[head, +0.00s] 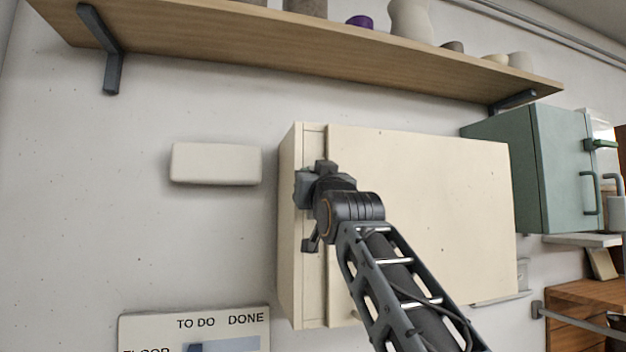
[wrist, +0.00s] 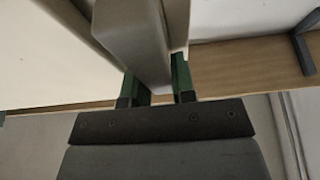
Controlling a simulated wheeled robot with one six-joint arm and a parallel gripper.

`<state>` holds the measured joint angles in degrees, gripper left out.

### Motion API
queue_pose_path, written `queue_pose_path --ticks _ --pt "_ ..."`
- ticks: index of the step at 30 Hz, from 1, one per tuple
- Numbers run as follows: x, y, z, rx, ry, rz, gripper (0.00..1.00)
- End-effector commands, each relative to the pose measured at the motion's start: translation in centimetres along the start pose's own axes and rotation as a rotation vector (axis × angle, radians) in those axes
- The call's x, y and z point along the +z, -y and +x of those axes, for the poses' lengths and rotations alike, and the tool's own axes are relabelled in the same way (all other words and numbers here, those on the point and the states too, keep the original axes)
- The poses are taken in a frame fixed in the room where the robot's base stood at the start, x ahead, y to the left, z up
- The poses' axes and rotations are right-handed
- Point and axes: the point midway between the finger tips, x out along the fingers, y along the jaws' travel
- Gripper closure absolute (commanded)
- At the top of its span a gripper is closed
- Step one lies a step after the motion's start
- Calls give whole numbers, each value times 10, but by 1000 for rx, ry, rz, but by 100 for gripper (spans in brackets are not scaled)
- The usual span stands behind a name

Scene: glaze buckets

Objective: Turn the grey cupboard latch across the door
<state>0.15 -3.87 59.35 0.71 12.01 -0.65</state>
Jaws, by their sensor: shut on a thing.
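The cream cupboard (head: 430,210) hangs on the wall in the head view, its door closed against a narrow strip at its left edge. My gripper (head: 312,178) is at that strip, at the upper left of the door. In the wrist view the grey latch (wrist: 132,42) is a thick bar running up the picture, along the line between the door (wrist: 45,50) and the strip. My gripper's green fingertips (wrist: 157,84) are shut on its near end, one on each side. In the head view my gripper and wrist hide most of the latch.
A wooden shelf (head: 250,50) with pots runs above the cupboard. A pale box (head: 216,164) is on the wall to the left. A teal cupboard (head: 560,170) stands to the right, and a board (head: 200,330) is below left. The wall left of the cupboard is mostly bare.

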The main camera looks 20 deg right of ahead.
Motion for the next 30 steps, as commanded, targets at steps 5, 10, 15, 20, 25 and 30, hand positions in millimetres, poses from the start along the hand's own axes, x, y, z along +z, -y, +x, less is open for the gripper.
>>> queue_pose_path --ticks 5,10,15,20,25,30 --pt "0 0 0 0 0 0 99" --pt "1 0 0 10 3 29 99" --pt "1 -2 0 34 5 86 99" --pt "1 -3 0 48 2 118 99" --pt "1 -3 0 51 1 124 99" --pt "1 -3 0 51 1 123 75"
